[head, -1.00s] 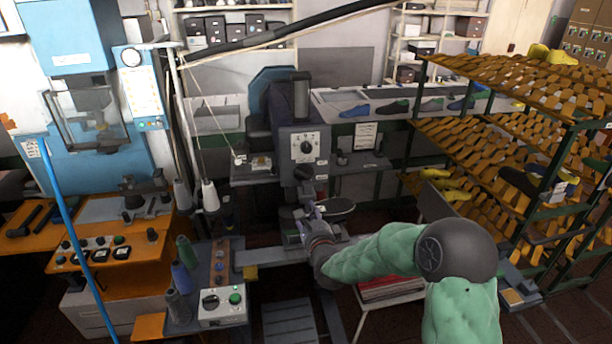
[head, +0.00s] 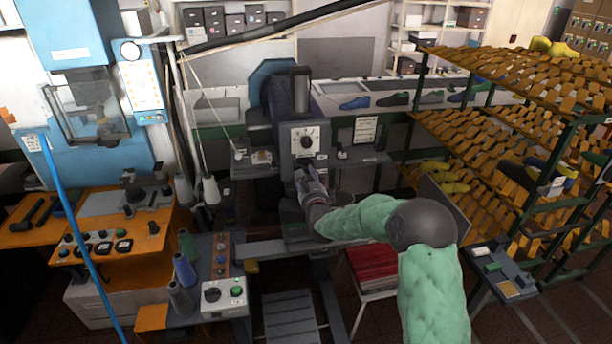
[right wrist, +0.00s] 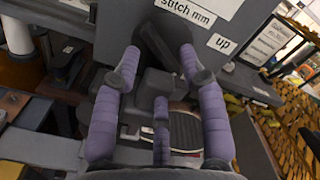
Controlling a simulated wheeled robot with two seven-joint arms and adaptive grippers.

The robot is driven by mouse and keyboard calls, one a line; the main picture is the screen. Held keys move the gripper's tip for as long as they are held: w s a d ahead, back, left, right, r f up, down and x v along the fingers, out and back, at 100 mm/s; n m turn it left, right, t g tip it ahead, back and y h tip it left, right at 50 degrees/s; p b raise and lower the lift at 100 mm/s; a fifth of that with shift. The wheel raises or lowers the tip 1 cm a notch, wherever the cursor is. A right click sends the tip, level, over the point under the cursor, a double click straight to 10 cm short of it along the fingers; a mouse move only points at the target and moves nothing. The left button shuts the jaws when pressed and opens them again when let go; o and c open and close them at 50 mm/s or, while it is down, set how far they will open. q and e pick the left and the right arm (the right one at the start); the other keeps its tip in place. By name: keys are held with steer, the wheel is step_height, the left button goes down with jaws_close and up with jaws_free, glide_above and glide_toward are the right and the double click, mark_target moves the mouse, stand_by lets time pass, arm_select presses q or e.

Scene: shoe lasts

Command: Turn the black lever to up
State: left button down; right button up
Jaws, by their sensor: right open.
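My right gripper (head: 305,177) is in front of the grey machine's column, just below the dial. It hides the lever in the head view. In the right wrist view its purple fingers (right wrist: 160,52) are spread apart. A dark lever-like part (right wrist: 152,38), which looks like the black lever, shows between and just beyond the fingertips. I cannot tell whether the fingers touch it. My left gripper is not in view.
The machine's dial (head: 306,142) is above my right gripper. A rack of shoe lasts (head: 500,130) stands at the right. An orange bench with controls (head: 130,250) is at the left. A stool with red sheets (head: 372,275) stands below my right arm.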

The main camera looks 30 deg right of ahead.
steer(key=shift+w+d, duration=0.15)
steer(key=shift+w, duration=0.25)
jaws_close()
